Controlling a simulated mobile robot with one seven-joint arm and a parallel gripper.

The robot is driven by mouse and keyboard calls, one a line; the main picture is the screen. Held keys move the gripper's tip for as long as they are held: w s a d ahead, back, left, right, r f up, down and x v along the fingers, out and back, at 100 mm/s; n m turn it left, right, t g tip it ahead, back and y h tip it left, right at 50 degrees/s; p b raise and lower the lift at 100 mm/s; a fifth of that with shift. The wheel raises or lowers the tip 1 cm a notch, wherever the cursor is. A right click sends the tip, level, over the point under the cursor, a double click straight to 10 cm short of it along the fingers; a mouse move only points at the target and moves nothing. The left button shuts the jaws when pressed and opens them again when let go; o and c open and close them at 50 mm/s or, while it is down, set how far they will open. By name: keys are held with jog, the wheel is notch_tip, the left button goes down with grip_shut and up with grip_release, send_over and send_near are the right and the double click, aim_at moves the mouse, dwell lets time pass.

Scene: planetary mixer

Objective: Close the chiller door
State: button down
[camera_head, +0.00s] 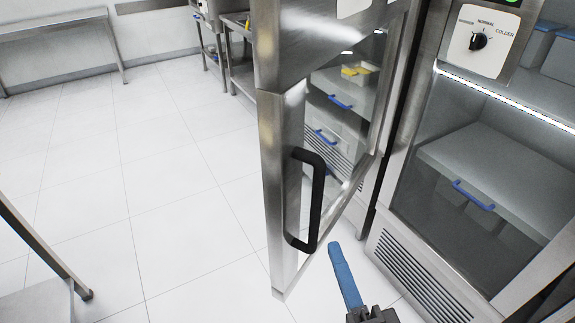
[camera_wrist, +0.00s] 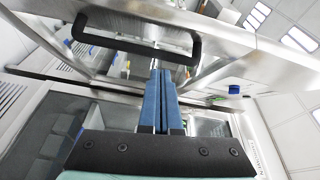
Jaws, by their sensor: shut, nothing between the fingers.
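The chiller door (camera_head: 281,150) stands open, a steel-framed glass door swung out from the cabinet. Its black bar handle (camera_head: 312,205) is on the door's frame near its free edge. The handle (camera_wrist: 135,50) also crosses the upper part of the wrist view. The chiller (camera_head: 490,150) is open at right, with a lit interior and a shelf. My gripper (camera_head: 336,247) has blue fingers held together with nothing between them. It is just right of and below the handle in the head view. In the wrist view the fingertips (camera_wrist: 160,72) point towards the door, below the handle; I cannot tell whether they touch it.
A control dial (camera_head: 478,41) sits on a panel at the top right. A blue-handled container (camera_head: 474,196) is inside the chiller. A steel table (camera_head: 50,38) stands at the back left, and another table's edge (camera_head: 45,245) is at left. The tiled floor between is clear.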

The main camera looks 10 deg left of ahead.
notch_tip(320, 180, up, 2)
jog(key=s+m+p, duration=0.1)
jog(key=s+p, duration=0.2)
jog(key=p, duration=0.3)
send_near(289, 187)
jog(key=w, duration=0.1)
jog(key=w+d, duration=0.1)
jog(key=w, duration=0.2)
jog(key=shift+w+d+r, duration=0.1)
jog(key=shift+d+r, duration=0.1)
jog(key=shift+r, duration=0.15)
jog(key=shift+w+a, duration=0.2)
jog(key=shift+a, duration=0.35)
jog(key=shift+w+a, duration=0.2)
jog(key=shift+a, duration=0.4)
jog(key=shift+w+a+f+p, duration=0.25)
jog(key=shift+a+p, duration=0.1)
jog(key=shift+a, duration=0.15)
jog(key=shift+r, duration=0.1)
